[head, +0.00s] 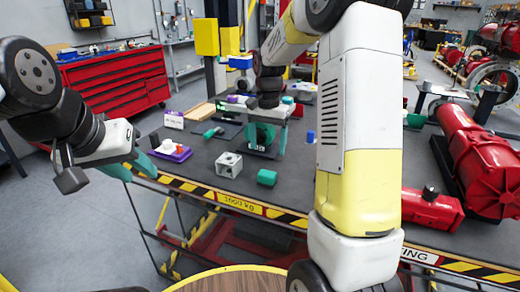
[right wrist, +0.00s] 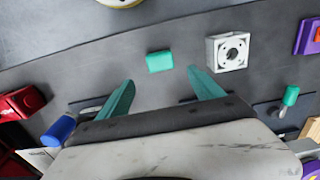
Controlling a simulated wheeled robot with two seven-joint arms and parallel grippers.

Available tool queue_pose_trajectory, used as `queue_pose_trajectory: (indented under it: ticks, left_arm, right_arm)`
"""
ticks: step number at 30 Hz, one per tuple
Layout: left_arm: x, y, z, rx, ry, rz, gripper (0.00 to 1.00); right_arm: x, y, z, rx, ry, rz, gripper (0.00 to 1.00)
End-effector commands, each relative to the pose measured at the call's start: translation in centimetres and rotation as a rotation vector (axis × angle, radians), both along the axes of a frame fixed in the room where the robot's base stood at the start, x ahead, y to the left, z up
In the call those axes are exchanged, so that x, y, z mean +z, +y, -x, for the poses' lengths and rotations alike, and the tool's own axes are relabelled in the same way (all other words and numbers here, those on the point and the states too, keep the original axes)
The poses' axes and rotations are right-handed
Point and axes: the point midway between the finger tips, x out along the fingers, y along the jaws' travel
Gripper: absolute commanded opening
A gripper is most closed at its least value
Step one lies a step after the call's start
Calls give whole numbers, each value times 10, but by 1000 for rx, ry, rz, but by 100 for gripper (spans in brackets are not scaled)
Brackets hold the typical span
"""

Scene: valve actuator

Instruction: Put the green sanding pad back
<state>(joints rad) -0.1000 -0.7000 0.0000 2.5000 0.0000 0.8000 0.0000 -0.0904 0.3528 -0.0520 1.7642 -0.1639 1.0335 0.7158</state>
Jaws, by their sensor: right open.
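The green sanding pad (head: 267,177) looks like a small green block. It lies on the dark table top near the striped front edge, beside a grey-white square block (head: 229,165). In the right wrist view the pad (right wrist: 160,61) lies beyond my fingertips, roughly centred between them and apart from them. My right gripper (head: 268,137) is open and empty above the table, behind the pad; its teal fingers (right wrist: 162,90) are spread in the wrist view. My left gripper (head: 131,168) is at the table's left front corner, its teal fingers apart with nothing seen between them.
A purple tray (head: 170,151) sits at the table's left corner. A green-handled tool (head: 212,132) lies behind the square block. A blue cylinder (head: 311,136) and red valve actuators (head: 480,160) stand to the right. Table around the pad's right side is clear.

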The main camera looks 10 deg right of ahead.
Motion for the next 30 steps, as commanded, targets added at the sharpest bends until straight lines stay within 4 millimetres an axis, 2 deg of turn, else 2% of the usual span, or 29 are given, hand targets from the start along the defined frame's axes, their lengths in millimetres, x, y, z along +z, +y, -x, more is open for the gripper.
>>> queue_pose_trajectory:
  ticks: [5,9,15,18,22,25,30]
  left_arm:
    - [0,0,0,0,0,0,36]
    - [0,0,0,0,0,0,36]
    - [0,0,0,0,0,0,36]
    - [0,0,0,0,0,0,36]
    - [0,0,0,0,0,0,36]
    - [0,0,0,0,0,0,36]
    - [0,0,0,0,0,0,36]
  right_arm:
    - [37,1,28,74,-71,-28,76]
    - [78,5,76,199,-186,-57,76]
    - [112,11,153,391,-363,-65,76]
    - [118,15,187,478,-444,-55,76]
    - [117,19,220,564,-526,-34,76]
    - [114,21,234,604,-564,-21,76]
    - [112,22,242,629,-585,-13,76]
